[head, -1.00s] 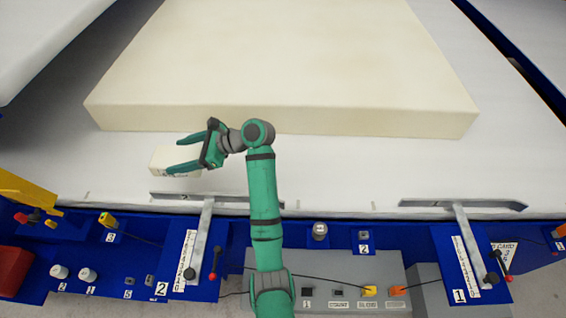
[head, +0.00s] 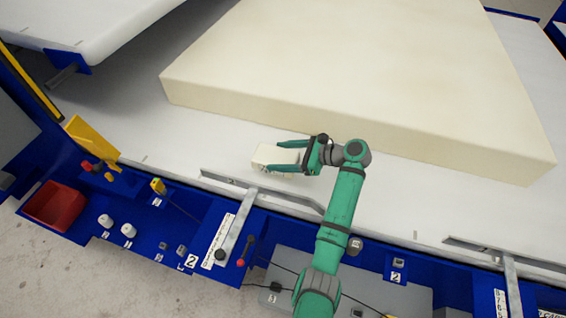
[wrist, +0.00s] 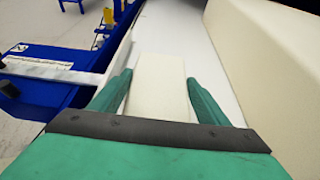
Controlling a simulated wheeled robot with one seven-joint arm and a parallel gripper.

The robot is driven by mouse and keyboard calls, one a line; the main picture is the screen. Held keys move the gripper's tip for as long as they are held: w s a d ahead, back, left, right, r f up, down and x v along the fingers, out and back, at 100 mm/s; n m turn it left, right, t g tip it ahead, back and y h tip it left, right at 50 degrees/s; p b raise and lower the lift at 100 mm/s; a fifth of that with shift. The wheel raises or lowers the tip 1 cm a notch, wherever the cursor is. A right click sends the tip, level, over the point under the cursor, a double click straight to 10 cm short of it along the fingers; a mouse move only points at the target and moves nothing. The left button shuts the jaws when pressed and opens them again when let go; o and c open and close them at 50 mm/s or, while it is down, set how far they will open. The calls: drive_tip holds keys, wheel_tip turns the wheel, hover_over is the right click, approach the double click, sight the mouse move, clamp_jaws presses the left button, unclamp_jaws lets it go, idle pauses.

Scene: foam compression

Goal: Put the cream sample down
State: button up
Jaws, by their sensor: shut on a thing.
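The cream sample (head: 271,156) is a small pale block low over the white table top (head: 215,150), left of my wrist in the head view. My gripper (head: 281,156) is shut on it, one green finger along each side. In the wrist view the cream sample (wrist: 160,85) lies between the two fingers (wrist: 158,92) and points away from the camera. I cannot tell whether its underside touches the table.
A large cream foam slab (head: 370,75) lies behind my gripper. A metal stop bar (head: 262,192) runs along the table's front edge. A red bin (head: 55,206) and a yellow bracket (head: 92,140) are at the left. White table is clear left of the sample.

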drive_tip(key=shift+d+f, duration=0.4)
drive_tip(key=shift+f, duration=1.5)
drive_tip(key=o, duration=1)
drive_tip(key=shift+f, duration=0.1)
